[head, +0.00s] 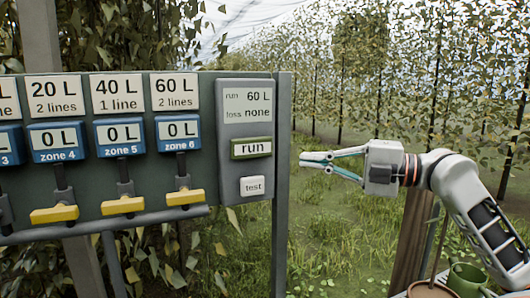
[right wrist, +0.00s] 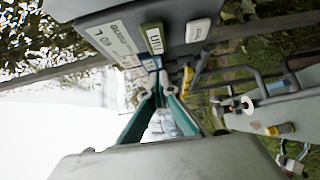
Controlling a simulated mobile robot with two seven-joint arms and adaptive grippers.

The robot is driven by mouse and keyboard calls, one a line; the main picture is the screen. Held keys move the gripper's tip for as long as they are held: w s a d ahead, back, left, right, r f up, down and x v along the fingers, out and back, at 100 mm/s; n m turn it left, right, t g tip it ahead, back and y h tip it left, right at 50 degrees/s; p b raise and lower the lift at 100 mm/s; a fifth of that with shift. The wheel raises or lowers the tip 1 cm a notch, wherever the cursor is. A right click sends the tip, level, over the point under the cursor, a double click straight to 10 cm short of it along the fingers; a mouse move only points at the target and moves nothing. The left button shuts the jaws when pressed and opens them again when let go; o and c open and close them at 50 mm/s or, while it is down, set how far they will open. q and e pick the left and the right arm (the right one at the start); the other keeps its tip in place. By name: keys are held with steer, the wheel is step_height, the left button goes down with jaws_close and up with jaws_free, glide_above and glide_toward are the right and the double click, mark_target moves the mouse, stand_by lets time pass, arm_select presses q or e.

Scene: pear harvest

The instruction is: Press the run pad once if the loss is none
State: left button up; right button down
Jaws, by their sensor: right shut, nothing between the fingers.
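The run pad (head: 252,148) is a green-framed plate marked "run" on the grey control panel (head: 232,196), at the right end of the dark green board. The display (head: 247,103) above it reads "run 60 L" and "loss none". A white test pad (head: 253,187) sits below. My right gripper (head: 302,161) is shut and empty, right of the panel and pointing left, apart from the run pad in the picture. The run pad also shows in the right wrist view (right wrist: 154,40), ahead of the shut fingertips (right wrist: 157,78).
Blue zone meters, zone 6 (head: 178,131) among them, all visible ones reading 0 L, line the board. Yellow valve handles (head: 184,197) stick out below. A grey post (head: 281,180) edges the board.

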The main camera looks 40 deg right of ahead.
glide_toward(250, 149)
steer(key=w+a, duration=0.1)
steer(key=a, duration=0.3)
steer(key=shift+w+d, duration=0.2)
steer(key=shift+w, duration=0.95)
steer(key=shift+w+p, duration=0.4)
steer(key=shift+w+d+f, duration=0.1)
steer(key=shift+w+d, duration=0.05)
steer(key=shift+w, duration=0.25)
steer(key=shift+w, duration=0.1)
